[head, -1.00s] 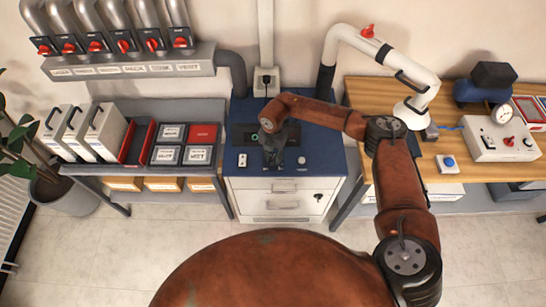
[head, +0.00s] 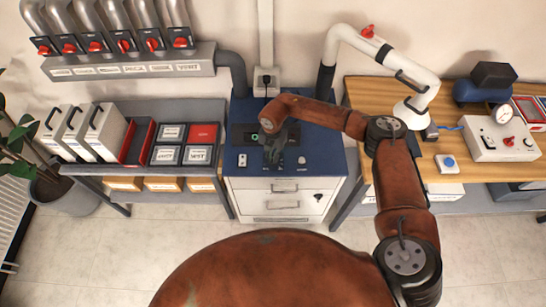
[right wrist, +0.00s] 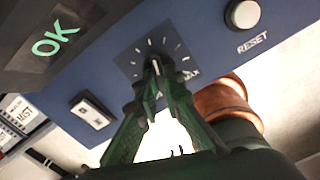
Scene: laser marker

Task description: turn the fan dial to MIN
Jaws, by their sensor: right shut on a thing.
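The fan dial (right wrist: 155,66) is a small dark knob with a white pointer line, set in the blue top panel (right wrist: 105,62) and ringed by white ticks. A partly covered label ending in "AX" shows to its right in the wrist view. The pointer looks roughly upright there, between the ticks. My right gripper (right wrist: 154,82) has both green fingertips closed around the knob. In the head view the right gripper (head: 272,160) reaches down onto the blue cabinet top (head: 322,150) and hides the dial. My left gripper is out of view.
A screen showing green "OK" (right wrist: 55,40), a white rocker switch (right wrist: 91,112) and a round RESET button (right wrist: 243,14) surround the dial. A shelf (head: 120,170) with binders and trays stands left. A wooden bench (head: 375,95) with a gauge box (head: 500,140) stands right.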

